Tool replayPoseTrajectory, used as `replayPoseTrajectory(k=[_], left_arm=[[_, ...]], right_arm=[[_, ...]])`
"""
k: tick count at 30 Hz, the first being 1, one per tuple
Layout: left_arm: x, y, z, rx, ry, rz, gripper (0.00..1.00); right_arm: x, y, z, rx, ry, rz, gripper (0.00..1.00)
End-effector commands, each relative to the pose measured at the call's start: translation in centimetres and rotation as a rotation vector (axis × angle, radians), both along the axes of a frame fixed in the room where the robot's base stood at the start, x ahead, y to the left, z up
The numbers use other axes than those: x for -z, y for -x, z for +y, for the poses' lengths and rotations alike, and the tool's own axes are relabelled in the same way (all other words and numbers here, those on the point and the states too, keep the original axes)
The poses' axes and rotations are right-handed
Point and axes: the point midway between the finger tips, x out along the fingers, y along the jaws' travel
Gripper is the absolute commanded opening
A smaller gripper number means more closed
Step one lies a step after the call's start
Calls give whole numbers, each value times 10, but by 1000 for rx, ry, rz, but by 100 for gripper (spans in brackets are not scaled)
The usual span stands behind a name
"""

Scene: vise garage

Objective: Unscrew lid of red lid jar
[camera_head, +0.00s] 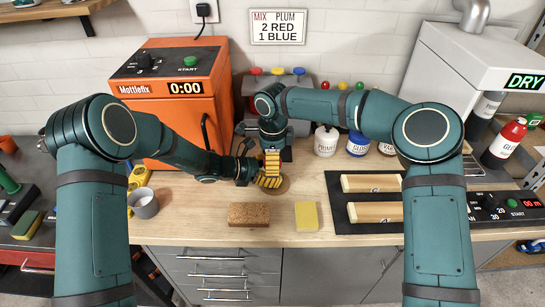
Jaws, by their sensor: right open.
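No jar with a red lid is plainly visible; the spot between my grippers is mostly covered by their yellow fingers. My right gripper (272,165) points down at the middle of the bench and is open. My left gripper (270,182) reaches in from the left just below it, its fingers close to the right gripper's. Whether the left one is open or holds something is hidden. A round brown disc (283,187) shows partly under the fingers. Several small jars stand to the right, including a white jar (326,142) and a blue-labelled jar (357,144).
An orange oven (175,100) stands at the left. A brown sponge (249,214) and a yellow block (306,216) lie at the front. A dark tray (345,223) with wooden pieces, a grey dryer (470,65) and a red glue bottle (505,142) are at the right. A grey cup (143,203) stands left.

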Motion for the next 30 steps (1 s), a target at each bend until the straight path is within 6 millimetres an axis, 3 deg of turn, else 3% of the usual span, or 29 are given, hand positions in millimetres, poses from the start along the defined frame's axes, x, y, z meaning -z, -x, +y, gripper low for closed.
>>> replayPoseTrajectory(k=[2, 6, 8, 9, 17, 23, 30], left_arm=[[0, 0, 0, 0, 1, 0, 0], [0, 0, 0, 0, 1, 0, 0], [0, 0, 0, 0, 1, -1, 0], [0, 0, 0, 0, 1, 0, 0], [0, 0, 0, 0, 1, -1, 0], [-1, 0, 0, 0, 1, -1, 0], [-1, 0, 0, 0, 2, -2, 0]], right_arm=[[0, 0, 0, 0, 0, 0, 82], [0, 0, 0, 0, 0, 0, 32], [0, 0, 0, 0, 0, 1, 11], [0, 0, 0, 0, 0, 1, 8], [0, 1, 1, -40, 3, 3, 7], [0, 2, 2, -268, 6, 2, 7], [-1, 0, 0, -651, -1, -1, 7]])
